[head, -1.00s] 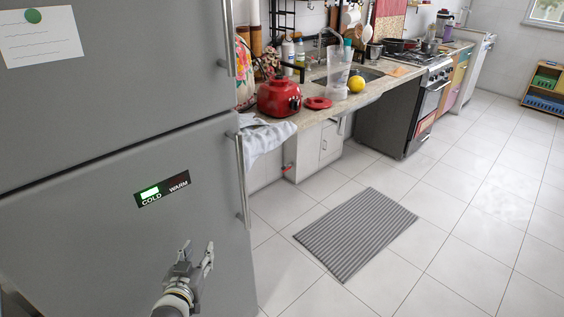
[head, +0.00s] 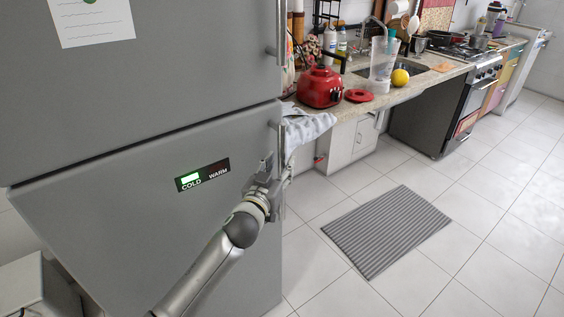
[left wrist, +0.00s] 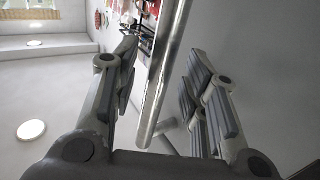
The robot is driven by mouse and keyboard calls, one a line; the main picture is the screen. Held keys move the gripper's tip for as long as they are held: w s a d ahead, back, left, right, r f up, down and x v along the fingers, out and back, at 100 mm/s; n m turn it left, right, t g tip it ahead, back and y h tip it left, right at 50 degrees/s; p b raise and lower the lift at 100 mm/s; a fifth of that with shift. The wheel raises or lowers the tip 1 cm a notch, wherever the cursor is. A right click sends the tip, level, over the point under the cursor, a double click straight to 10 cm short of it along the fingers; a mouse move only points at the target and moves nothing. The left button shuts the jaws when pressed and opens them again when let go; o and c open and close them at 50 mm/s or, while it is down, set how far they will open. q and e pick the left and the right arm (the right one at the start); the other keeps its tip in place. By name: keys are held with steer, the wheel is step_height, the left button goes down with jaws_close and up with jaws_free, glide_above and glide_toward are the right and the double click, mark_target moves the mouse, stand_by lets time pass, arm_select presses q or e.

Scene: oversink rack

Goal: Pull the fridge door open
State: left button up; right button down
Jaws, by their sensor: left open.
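The grey fridge has an upper door (head: 180,90) and a lower door (head: 120,230). Both look shut. A vertical metal bar handle (head: 281,132) runs along the right edge of the lower door, and a similar upper handle (head: 281,30) is above it. My left gripper (head: 279,168) is at the lower handle and partly hides it. In the left wrist view, the handle bar (left wrist: 166,80) passes between the two open fingers of the gripper (left wrist: 161,55), with gaps on both sides. My right gripper is not in view.
A counter (head: 425,80) with a red appliance (head: 320,87), a clear pitcher (head: 381,62) and a yellow fruit (head: 400,77) stands beyond the fridge. A towel (head: 308,127) hangs near the handle. A striped grey mat (head: 386,230) lies on the otherwise clear floor.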

arm_select(q)
steer(key=shift+x, duration=0.95)
steer(key=shift+c, duration=0.5)
jaws_close()
